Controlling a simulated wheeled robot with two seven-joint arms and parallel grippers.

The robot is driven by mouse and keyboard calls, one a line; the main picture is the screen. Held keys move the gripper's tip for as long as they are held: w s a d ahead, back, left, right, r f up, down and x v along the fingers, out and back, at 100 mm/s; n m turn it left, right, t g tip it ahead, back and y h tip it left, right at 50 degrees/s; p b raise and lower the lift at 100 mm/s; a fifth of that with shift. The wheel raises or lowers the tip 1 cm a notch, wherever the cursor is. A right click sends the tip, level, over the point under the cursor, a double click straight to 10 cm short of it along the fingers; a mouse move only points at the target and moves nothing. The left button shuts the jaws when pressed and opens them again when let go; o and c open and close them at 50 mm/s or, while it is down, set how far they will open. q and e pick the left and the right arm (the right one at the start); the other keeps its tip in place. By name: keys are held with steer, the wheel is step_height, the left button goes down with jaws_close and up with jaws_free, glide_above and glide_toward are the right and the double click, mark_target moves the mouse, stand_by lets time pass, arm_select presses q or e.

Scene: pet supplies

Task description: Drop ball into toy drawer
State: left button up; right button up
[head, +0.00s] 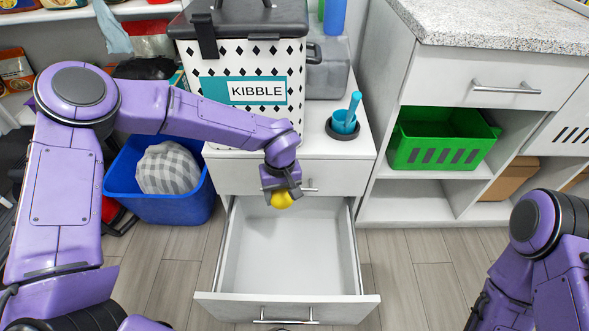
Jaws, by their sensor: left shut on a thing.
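A yellow ball (282,200) is held in my left gripper (281,190), which is shut on it. The gripper points down over the back part of an open drawer (290,262) in the white cabinet. The ball looks to be above the drawer's floor, near its back end; its exact height is hard to tell. The drawer is pulled out toward me and its inside looks empty. My right arm (545,250) is at the lower right; its gripper is not in view.
A kibble bin (245,70) and a blue cup in a dark holder (343,128) stand on the cabinet top. A blue bin with a checked cushion (165,170) stands left of the drawer. A green basket (440,140) sits on the right shelf. Floor right of the drawer is clear.

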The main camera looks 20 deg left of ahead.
arm_select(q)
steer(key=p, duration=0.2)
steer(key=w+d+p, duration=0.1)
steer(key=p, duration=0.1)
steer(key=shift+w+d+r, duration=0.1)
steer(key=shift+r, duration=0.15)
steer(key=shift+w+d+f+p, duration=0.1)
steer(key=shift+d+f+p, duration=0.1)
steer(key=shift+f+p, duration=0.25)
steer(key=shift+w+d+f+p, duration=0.1)
steer(key=shift+d+f+p, duration=0.15)
steer(key=shift+f, duration=0.25)
arm_select(e)
step_height(320, 180, up, 9)
arm_select(q)
step_height(320, 180, down, 6)
steer(key=b, duration=0.5)
steer(key=shift+b, duration=0.4)
arm_select(e)
step_height(320, 180, down, 6)
arm_select(q)
steer(key=o, duration=1.2)
steer(key=shift+f, duration=0.1)
steer(key=shift+c, duration=0.2)
step_height(320, 180, up, 11)
steer(key=p, duration=0.2)
steer(key=shift+f, duration=0.2)
arm_select(e)
steer(key=shift+r, duration=1.3)
